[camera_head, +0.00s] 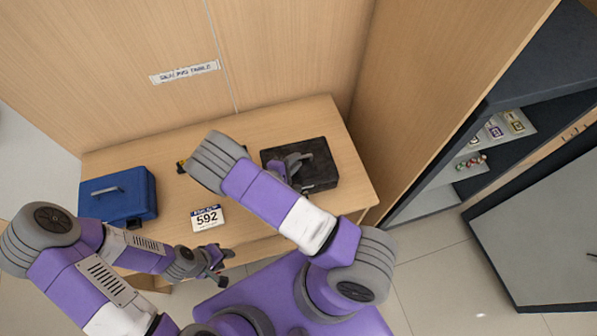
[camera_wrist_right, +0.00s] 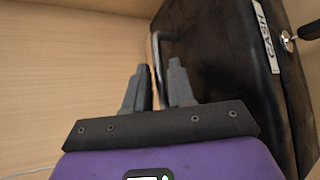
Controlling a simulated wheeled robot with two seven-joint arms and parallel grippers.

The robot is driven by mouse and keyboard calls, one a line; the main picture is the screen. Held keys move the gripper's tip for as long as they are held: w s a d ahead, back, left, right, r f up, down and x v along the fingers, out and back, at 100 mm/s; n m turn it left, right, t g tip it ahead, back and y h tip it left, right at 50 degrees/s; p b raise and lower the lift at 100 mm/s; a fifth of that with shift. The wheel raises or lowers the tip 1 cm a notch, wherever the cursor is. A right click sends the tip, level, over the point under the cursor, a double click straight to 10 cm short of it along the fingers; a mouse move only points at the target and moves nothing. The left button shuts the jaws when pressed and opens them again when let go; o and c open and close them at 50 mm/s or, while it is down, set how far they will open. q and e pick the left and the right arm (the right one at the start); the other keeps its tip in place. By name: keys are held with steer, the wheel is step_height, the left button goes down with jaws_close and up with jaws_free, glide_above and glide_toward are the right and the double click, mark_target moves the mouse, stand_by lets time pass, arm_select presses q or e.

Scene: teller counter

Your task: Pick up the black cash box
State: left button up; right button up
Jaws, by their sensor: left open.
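The black cash box (camera_head: 322,170) lies on the right part of the wooden table. In the right wrist view the box (camera_wrist_right: 215,60) fills the right side, with a white "CASH" label and a key in its lock. Its grey handle (camera_wrist_right: 157,45) sticks out from its side and runs between the fingers of my right gripper (camera_wrist_right: 160,85). The fingers are close together around the handle bar. In the head view my right gripper (camera_head: 294,163) is over the box and hides part of it. My left gripper (camera_head: 217,274) is open and empty near the table's front edge.
A blue box (camera_head: 118,196) with a handle stands at the table's left. A white "592" card (camera_head: 207,218) lies near the front middle. A small yellow and black object (camera_head: 181,166) is partly hidden by my arm. Wooden panels bound the back and right; a dark shelf (camera_head: 540,85) stands right.

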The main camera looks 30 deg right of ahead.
steer(key=x, duration=0.2)
steer(key=shift+w+d+f, duration=0.1)
steer(key=shift+w+d, duration=0.1)
steer(key=shift+d, duration=0.05)
jaws_close()
steer(key=shift+a, duration=0.1)
stand_by(1.0)
